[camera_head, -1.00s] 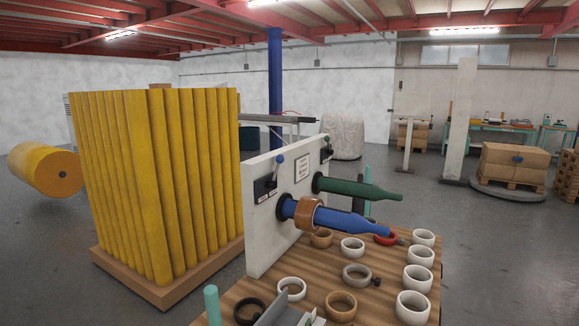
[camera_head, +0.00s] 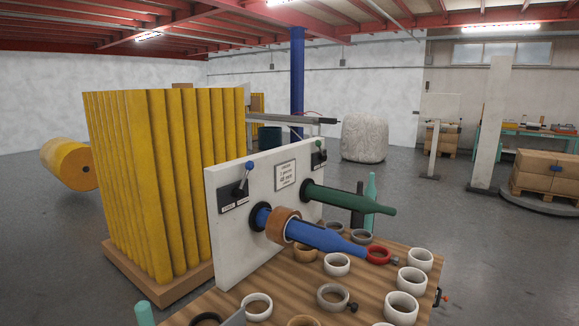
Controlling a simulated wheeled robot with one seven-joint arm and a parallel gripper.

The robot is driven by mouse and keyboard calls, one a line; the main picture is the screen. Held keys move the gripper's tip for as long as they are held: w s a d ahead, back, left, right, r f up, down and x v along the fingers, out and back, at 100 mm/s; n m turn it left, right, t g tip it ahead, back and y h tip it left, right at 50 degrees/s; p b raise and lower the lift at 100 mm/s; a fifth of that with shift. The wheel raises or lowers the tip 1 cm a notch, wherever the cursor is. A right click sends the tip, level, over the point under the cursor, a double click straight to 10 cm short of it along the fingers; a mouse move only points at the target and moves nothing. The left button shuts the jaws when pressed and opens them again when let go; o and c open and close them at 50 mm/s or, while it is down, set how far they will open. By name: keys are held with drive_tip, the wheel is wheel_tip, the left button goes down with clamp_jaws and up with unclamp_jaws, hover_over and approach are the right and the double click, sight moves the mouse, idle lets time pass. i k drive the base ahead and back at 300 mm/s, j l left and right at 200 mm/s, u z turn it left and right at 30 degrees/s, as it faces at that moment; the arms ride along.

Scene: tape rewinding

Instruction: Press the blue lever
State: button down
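The blue lever (camera_head: 250,166) is a short dark stick with a blue ball on top. It stands up, leaning a little right, from a dark plate on the upper left of the white panel (camera_head: 235,245). Below it a blue spindle (camera_head: 320,238) sticks out of the panel toward the lower right, with a brown tape roll (camera_head: 283,226) around it. A lever with a dark green knob (camera_head: 318,145) sits at the panel's upper right, above a green spindle (camera_head: 350,198). My gripper is not recognisable in this view.
Yellow rolls (camera_head: 190,180) stand upright on a base to the left. Open grey floor (camera_head: 440,230) lies to the right.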

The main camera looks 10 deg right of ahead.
sight(238, 193)
drive_tip(key=i+l+u, duration=0.1)
drive_tip(key=l, duration=0.3)
drive_tip(key=i+l+u, duration=0.1)
drive_tip(key=l, duration=0.35)
drive_tip(key=i+l+u, duration=0.1)
drive_tip(key=i+l, duration=0.15)
drive_tip(key=l, duration=0.2)
drive_tip(key=i+l+u, duration=0.1)
drive_tip(key=l, duration=0.35)
drive_tip(key=i+l+u, duration=0.15)
drive_tip(key=l, duration=0.3)
drive_tip(key=l+u, duration=0.1)
drive_tip(key=l, duration=0.35)
drive_tip(key=i+l, duration=0.3)
drive_tip(key=i+l+u, duration=0.15)
drive_tip(key=l, duration=0.25)
drive_tip(key=i+l, duration=0.35)
